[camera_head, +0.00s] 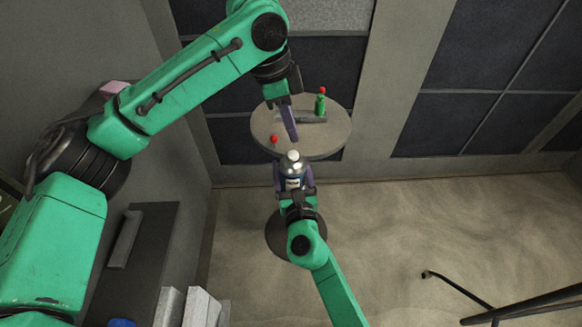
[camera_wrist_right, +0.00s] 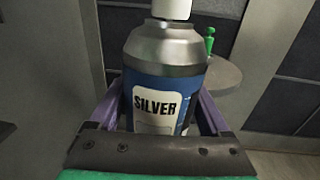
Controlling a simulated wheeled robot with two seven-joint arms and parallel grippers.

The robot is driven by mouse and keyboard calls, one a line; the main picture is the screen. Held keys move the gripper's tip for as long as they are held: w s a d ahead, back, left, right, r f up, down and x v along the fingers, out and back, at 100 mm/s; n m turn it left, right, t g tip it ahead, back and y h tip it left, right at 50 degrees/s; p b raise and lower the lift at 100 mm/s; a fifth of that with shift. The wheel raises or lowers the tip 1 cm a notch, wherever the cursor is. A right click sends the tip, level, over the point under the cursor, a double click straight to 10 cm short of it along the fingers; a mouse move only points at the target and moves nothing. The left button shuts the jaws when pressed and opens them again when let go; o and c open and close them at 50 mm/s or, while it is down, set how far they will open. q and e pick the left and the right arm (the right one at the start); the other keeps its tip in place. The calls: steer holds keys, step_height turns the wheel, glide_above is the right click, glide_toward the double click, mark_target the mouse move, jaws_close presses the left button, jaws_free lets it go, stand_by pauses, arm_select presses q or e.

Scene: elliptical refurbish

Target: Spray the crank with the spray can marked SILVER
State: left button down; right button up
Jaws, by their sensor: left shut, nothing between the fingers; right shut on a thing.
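The spray can (camera_head: 293,166) has a silver top, a white nozzle and a blue body. In the right wrist view the can (camera_wrist_right: 165,75) shows the label SILVER. My right gripper (camera_head: 294,184) is shut on it and holds it upright in front of the round table. My left gripper (camera_head: 291,130) is shut and empty, pointing down above the table. A grey bar-shaped part (camera_head: 305,118), which looks like the crank, lies on the table beside a green upright thing with a red top (camera_head: 320,102). The left gripper hides part of the bar.
The round grey table (camera_head: 333,137) stands by a dark panelled wall. A small red-topped thing (camera_head: 274,139) is at its left front edge. A dark shelf (camera_head: 150,255) is at lower left, and a dark railing (camera_head: 540,302) at lower right.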

arm_select(q)
steer(key=shift+r, duration=0.1)
steer(key=v, duration=1.2)
